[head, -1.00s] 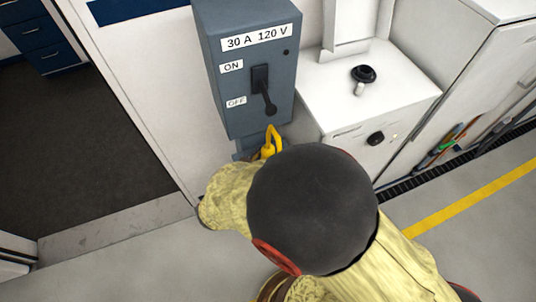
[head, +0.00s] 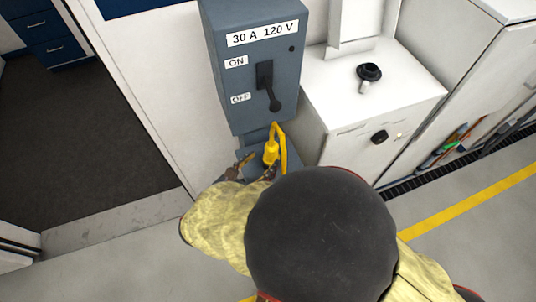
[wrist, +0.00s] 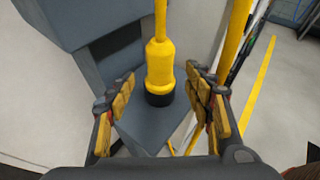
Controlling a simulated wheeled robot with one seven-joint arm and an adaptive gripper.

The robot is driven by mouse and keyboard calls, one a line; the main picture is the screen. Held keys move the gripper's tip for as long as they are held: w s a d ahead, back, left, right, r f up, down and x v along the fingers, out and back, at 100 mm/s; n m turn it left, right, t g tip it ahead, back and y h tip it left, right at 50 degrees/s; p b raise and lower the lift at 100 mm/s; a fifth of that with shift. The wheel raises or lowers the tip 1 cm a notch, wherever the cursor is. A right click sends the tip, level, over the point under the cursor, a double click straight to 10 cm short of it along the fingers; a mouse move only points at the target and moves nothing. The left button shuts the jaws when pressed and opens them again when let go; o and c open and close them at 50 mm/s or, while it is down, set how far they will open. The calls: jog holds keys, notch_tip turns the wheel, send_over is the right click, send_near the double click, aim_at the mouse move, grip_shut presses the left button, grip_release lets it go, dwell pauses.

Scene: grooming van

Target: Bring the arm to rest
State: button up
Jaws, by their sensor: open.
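My gripper (wrist: 158,100) is open in the wrist view, with one finger on each side of a yellow plug (wrist: 160,70) and a visible gap to both. The plug has a dark lower end that meets or hangs just over a grey block below the box; contact is hard to tell. In the head view the yellow plug (head: 271,152) shows under the grey switch box, and my gripper (head: 252,170) is close below it, partly hidden by my own sleeved arm.
The grey switch box (head: 253,55) is labelled 30 A 120 V, its black lever (head: 272,98) pointing down toward OFF. A white cabinet (head: 345,130) with black knobs stands right. A doorway with dark floor (head: 85,140) lies left. Grey floor is clear in front.

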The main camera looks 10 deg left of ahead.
jog(key=v, duration=0.5)
jog(key=shift+s, duration=0.1)
jog(key=shift+a, duration=0.1)
jog(key=s+d+f+m+g, duration=0.1)
jog(key=s+d+m+g, duration=0.75)
jog(key=d+m, duration=0.4)
jog(key=w+d+r+m+y, duration=0.2)
jog(key=d+r+m, duration=0.7)
jog(key=m, duration=0.1)
jog(key=w+d+r+m+t+y, duration=0.1)
jog(key=w+d+r+m+y, duration=0.1)
jog(key=d+r+m, duration=0.7)
jog(key=shift+w+d+m+y, duration=0.25)
jog(key=shift+w+m+y, duration=0.1)
jog(key=shift+m, duration=0.1)
